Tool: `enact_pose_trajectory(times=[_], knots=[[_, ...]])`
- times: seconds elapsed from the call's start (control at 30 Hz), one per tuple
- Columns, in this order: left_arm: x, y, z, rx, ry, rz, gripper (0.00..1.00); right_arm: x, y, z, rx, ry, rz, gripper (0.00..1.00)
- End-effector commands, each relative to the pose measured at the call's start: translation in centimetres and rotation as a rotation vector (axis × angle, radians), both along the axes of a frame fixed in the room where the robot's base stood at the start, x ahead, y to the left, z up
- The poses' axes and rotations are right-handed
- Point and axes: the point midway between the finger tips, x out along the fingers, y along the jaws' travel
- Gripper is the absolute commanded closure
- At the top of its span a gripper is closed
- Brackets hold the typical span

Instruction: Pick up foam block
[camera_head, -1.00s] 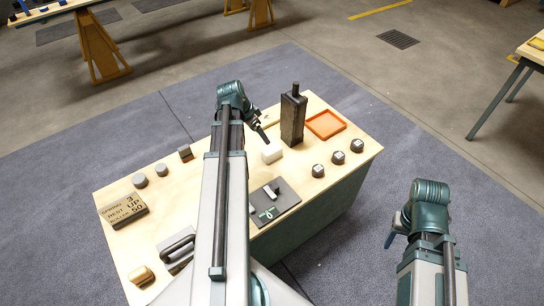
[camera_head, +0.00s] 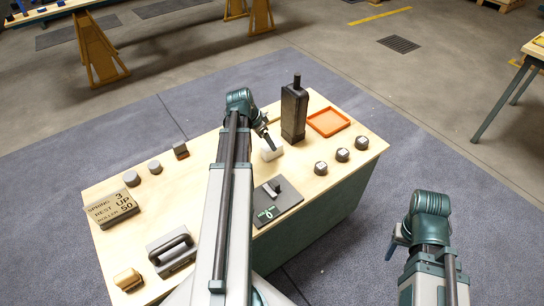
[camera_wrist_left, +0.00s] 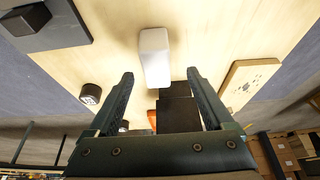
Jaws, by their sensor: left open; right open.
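The foam block, a small white block (camera_head: 267,154), lies on the light wooden table top (camera_head: 215,155). In the left wrist view the white block (camera_wrist_left: 155,58) shows just beyond and between the fingertips. My left gripper (camera_wrist_left: 160,74) is open and empty, its fingers apart on either side of the near end of the block as seen there. In the head view my left gripper (camera_head: 269,144) reaches down right by the block and partly covers it. My right gripper (camera_head: 392,249) is off the table at the right, mostly hidden by its own wrist.
A tall dark box with a knob (camera_head: 294,115) stands just behind the block to the right. An orange tray (camera_head: 328,123), several small dark-sided pieces (camera_head: 342,155), a grey plate with a slider (camera_head: 272,208) and a lettered sign (camera_head: 113,208) are around. Table between is clear.

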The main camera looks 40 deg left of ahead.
Motion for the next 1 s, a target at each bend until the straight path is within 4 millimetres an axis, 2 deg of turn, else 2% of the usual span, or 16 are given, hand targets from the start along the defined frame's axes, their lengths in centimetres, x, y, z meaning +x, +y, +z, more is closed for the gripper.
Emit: enact_pose_trajectory(times=[0.27, 0.63, 0.93, 1.0], knots=[[0.3, -0.2, -0.6, 0.0, 0.0, 0.0, 0.15, 0.0, 0.0, -0.6, 0.0, 0.0, 0.0, 0.43], [1.9, -1.1, -4.6, 0.001, 0.0, 0.0, 0.15, 0.0, 0.0, -4.6, 0.0, 0.0, 0.0, 0.43], [2.1, -1.2, -4.7, 0.001, 0.0, 0.001, 0.15, 0.0, 0.0, -4.7, 0.0, 0.0, 0.0, 0.43], [2.1, -1.2, -4.7, 0.001, 0.0, 0.001, 0.26, 0.0, 0.0, -4.7, 0.0, 0.0, 0.0, 0.43]])
